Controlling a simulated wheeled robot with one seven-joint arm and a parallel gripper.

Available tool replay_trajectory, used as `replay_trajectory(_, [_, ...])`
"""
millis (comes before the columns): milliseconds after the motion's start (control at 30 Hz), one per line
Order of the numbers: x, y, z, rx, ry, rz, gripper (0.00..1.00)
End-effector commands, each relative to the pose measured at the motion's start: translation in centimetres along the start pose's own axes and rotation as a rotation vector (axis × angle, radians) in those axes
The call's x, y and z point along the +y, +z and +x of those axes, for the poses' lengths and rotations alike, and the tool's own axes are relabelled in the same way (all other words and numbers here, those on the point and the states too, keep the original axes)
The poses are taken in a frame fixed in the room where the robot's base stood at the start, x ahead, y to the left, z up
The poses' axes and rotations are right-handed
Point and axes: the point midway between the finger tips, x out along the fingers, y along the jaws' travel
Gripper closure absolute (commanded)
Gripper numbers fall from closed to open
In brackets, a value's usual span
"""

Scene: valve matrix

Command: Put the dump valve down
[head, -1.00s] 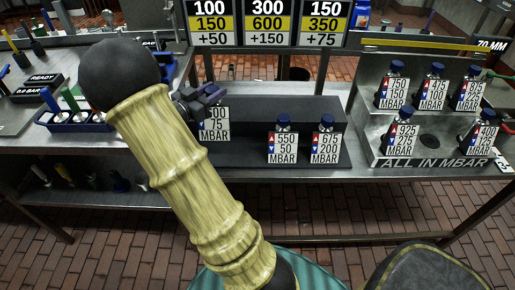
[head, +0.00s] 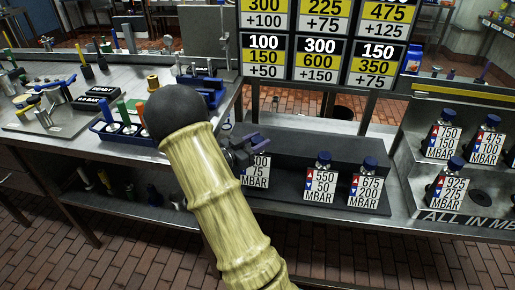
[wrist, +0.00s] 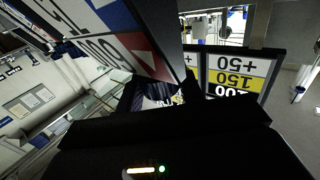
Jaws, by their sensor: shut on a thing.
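My gripper (head: 250,147) is shut on a valve with a white label (head: 257,171), at the left end of a dark stepped stand (head: 310,150). In the head view its label ends in 00, 75 and MBAR, and my arm hides the first digit. In the wrist view the label (wrist: 135,50) is close up and upside down, with a red triangle and what looks like 600. My gripper (wrist: 160,98) shows dark there. The valve's body and base are mostly hidden, so I cannot tell whether it touches the stand.
Two blue-capped valves, 550/50 (head: 323,186) and 675/200 (head: 367,189), stand to the right on the stand. A metal rack (head: 410,185) with several valves is farther right. A tool tray (head: 125,133) lies left of my arm. Number boards (head: 320,58) rise behind.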

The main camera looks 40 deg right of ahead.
Motion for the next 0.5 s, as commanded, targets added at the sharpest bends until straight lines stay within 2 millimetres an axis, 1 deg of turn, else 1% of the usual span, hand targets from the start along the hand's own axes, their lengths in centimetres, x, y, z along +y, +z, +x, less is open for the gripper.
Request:
replay_trajectory(33, [0.0, 0.9, 0.0, 0.001, 0.001, -0.002, 1.00])
replay_trajectory(100, [0.0, 1.9, 0.0, 0.001, 0.000, -0.003, 1.00])
replay_trajectory(167, [0.0, 2.4, 0.0, 0.001, 0.000, -0.001, 1.00])
replay_trajectory(500, [0.0, 2.7, 0.0, 0.001, 0.000, 0.001, 1.00])
